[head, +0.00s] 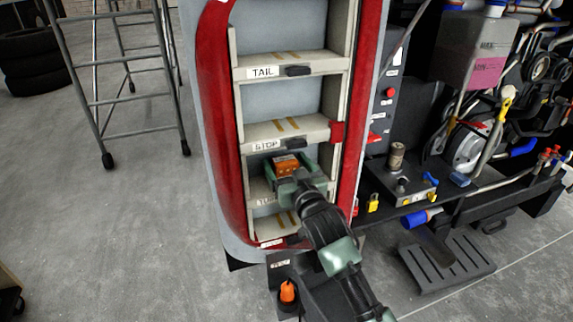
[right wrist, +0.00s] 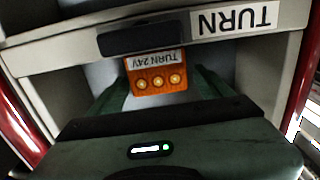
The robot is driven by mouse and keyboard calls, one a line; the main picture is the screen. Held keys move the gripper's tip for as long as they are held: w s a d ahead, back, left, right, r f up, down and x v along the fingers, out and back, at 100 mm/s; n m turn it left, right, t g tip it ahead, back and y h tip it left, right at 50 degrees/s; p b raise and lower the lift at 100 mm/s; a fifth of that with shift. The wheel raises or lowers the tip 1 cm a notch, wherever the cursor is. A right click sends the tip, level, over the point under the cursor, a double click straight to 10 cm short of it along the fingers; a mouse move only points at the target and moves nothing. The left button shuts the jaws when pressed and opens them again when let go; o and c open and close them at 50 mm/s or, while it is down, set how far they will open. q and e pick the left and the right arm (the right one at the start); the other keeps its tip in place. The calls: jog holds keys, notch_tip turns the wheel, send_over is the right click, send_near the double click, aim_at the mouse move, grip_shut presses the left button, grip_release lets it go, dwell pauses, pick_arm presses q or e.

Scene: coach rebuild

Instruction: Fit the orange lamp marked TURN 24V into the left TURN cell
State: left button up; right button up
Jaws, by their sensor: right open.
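The orange lamp marked TURN 24V (right wrist: 157,74) has three round contacts facing me; its text reads upside down in the right wrist view. In the head view the lamp (head: 287,167) stands at the cell above the shelf with the partly hidden TURN label (head: 264,202). In the right wrist view the TURN label (right wrist: 238,18) shows whole. My right gripper (head: 291,170) is open, with its green fingers on either side of the lamp and gaps beside it. The wrist hides much of the cell, so I cannot tell how deep the lamp sits. My left gripper is not in view.
The STOP shelf (head: 290,133) and TAIL shelf (head: 290,66) lie above, inside the red-edged housing (head: 215,95). A cluttered dark bench (head: 455,195) stands close on the right. A small orange item (head: 287,291) sits below. Open floor lies left, near a metal rack (head: 115,85).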

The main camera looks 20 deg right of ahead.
jog(key=shift+r, duration=0.15)
jog(key=s+b, duration=0.2)
jog(key=s, duration=1)
notch_tip(320, 180, down, 24)
jog(key=g, duration=0.5)
jog(key=s+f+g, duration=0.1)
jog(key=s+f, duration=0.3)
jog(key=f, duration=0.3)
jog(key=s+f+n+g, duration=0.1)
jog(key=s+f+g, duration=0.15)
jog(key=f, duration=0.55)
jog(key=s+f+g, duration=0.1)
jog(key=s+f, duration=0.3)
jog(key=f, duration=0.3)
jog(key=s+d+f+g, duration=0.1)
jog(key=s+f+g, duration=0.1)
jog(key=s+f, duration=0.5)
jog(key=s+d+f+g, duration=0.1)
jog(key=s+f+g, duration=0.2)
jog(key=s, duration=1.5)
jog(key=s+d+f+n+g, duration=0.1)
jog(key=s+f+g, duration=0.1)
jog(key=s+f, duration=0.9)
jog(key=shift+s+d+f+h, duration=0.3)
jog(key=shift+s+f, duration=0.05)
jog(key=shift+s, duration=0.7)
jog(key=shift+g, duration=0.25)
